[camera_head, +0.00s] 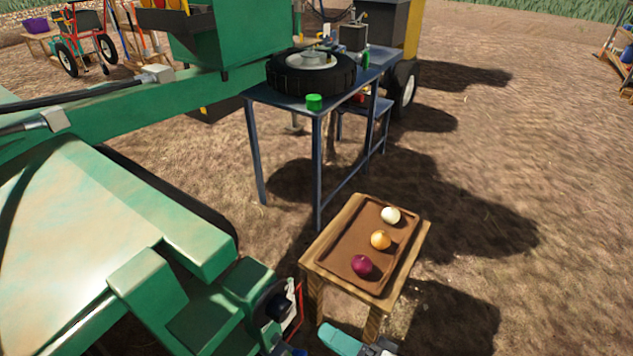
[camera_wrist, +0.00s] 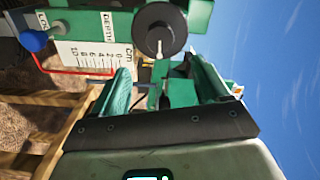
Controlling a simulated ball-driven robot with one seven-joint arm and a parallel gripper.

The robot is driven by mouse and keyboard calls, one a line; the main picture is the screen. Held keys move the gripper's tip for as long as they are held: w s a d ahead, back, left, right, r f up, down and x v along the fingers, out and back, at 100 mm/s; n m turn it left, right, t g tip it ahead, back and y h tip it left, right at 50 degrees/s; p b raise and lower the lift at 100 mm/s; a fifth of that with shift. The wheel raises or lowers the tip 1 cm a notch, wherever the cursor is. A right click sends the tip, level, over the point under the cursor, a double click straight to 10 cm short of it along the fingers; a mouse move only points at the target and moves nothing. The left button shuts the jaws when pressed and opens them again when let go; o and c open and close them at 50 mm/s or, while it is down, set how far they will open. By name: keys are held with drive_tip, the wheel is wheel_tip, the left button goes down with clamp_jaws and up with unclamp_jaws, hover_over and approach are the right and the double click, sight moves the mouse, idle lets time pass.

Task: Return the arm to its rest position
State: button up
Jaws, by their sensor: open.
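My gripper (camera_wrist: 163,78) shows in the wrist view with its two teal fingers spread apart and nothing between them. I cannot tell whether the fingers touch any of these. In the head view, part of my gripper, a teal piece (camera_head: 341,338), shows at the bottom edge, just in front of the small wooden table. The rest of my arm is out of frame.
The wooden table (camera_head: 342,284) bears a brown tray (camera_head: 335,250) with a white onion (camera_head: 390,215), a yellow onion (camera_head: 381,240) and a purple onion (camera_head: 361,265). The green machine (camera_head: 90,210) fills the left. A blue table (camera_head: 283,97) with a tyre (camera_head: 311,73) stands behind. Bare ground lies right.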

drive_tip(key=s+d+f+n+g+h, duration=0.55)
drive_tip(key=s+d+f+h, duration=0.2)
drive_tip(key=s+f, duration=0.2)
drive_tip(key=s+d+m+g+h, duration=0.1)
drive_tip(key=s+d+g+h, duration=0.4)
drive_tip(key=s+d, duration=0.6)
wheel_tip(320, 180, up, 22)
drive_tip(key=d+h+p, duration=0.2)
drive_tip(key=p, duration=1.9)
drive_tip(key=shift+w+d+f, duration=0.25)
drive_tip(key=shift+w+d, duration=0.15)
drive_tip(key=shift+w, duration=0.05)
drive_tip(key=shift+s+t, duration=0.1)
drive_tip(key=shift+t, duration=0.15)
